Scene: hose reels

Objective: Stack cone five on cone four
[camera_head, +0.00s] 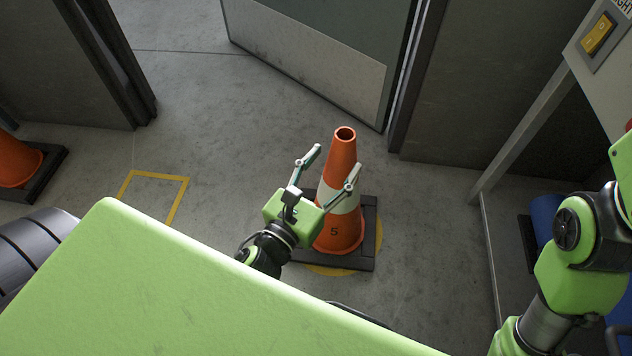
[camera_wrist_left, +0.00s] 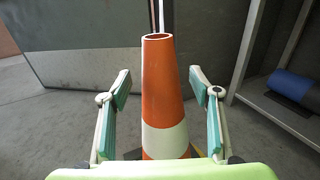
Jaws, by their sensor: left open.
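Cone five (camera_head: 341,212) is orange with a white band, a black square base and the number 5. It stands upright on the floor over a yellow round mark. My left gripper (camera_head: 331,166) is open, its fingers on either side of the cone. In the left wrist view the cone (camera_wrist_left: 163,92) rises between the two spread fingers (camera_wrist_left: 161,85), with gaps on both sides. Another orange cone (camera_head: 18,163) on a black base stands at the left edge, cut off; its number is not visible. My right gripper is out of view; only part of the right arm shows.
A yellow floor outline (camera_head: 181,192) lies left of cone five. A door (camera_head: 330,45) stands behind it. A shelf bay with a blue roll (camera_wrist_left: 292,88) is on the right, below a yellow switch (camera_head: 599,35). Floor between the cones is clear.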

